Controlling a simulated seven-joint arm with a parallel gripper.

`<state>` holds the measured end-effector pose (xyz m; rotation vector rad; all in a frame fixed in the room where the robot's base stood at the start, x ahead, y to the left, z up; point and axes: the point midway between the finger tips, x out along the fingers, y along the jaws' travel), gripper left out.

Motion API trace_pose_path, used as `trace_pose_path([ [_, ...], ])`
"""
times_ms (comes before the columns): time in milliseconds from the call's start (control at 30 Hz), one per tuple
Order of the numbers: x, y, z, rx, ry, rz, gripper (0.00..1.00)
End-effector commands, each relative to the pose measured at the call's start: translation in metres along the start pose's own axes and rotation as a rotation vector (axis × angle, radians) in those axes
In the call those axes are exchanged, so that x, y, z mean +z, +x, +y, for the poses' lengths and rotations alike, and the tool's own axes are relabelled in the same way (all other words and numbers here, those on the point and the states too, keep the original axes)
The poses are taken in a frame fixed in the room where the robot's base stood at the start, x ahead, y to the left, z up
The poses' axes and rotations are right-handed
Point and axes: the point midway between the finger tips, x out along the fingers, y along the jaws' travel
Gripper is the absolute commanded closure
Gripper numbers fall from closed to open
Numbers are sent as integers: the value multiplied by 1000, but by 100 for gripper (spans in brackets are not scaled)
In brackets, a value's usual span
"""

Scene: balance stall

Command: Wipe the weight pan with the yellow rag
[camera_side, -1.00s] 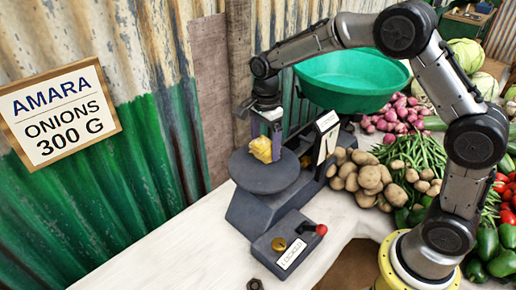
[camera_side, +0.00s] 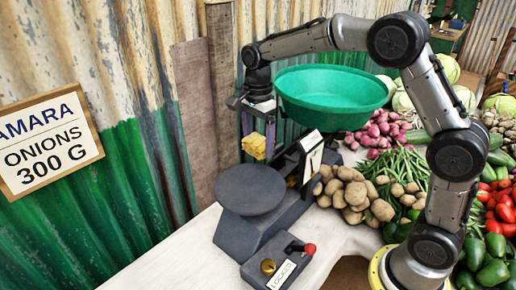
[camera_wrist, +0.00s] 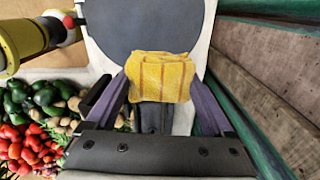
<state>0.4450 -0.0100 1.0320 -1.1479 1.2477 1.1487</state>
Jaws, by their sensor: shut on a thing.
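The yellow rag (camera_side: 254,147) is folded and hangs between the purple fingers of my gripper (camera_side: 259,136). My gripper is shut on it; the wrist view shows the striped rag (camera_wrist: 160,76) pinched between both fingers (camera_wrist: 162,95). The weight pan (camera_side: 250,194) is a flat, dark grey round plate on the scale. In the side view the rag appears above the pan's far edge, with a gap between them. The pan (camera_wrist: 155,30) also shows ahead of the rag in the wrist view. Its top looks plain, and the rag hides part of its near edge there.
A large green bowl (camera_side: 333,98) sits on the scale's other side, right of my gripper. The scale's front box (camera_side: 281,264) has a brass knob and red-tipped lever. Potatoes (camera_side: 355,192) are heaped to the right. A corrugated wall stands behind; the white counter (camera_side: 175,255) is clear at left.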

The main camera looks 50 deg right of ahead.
Motion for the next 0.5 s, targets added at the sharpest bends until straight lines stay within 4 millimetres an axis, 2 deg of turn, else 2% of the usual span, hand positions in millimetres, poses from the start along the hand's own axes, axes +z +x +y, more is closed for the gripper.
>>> trace_pose_path([
  [200,0,-14,0,-2,0,0,58],
  [500,0,-16,0,-1,0,0,58],
])
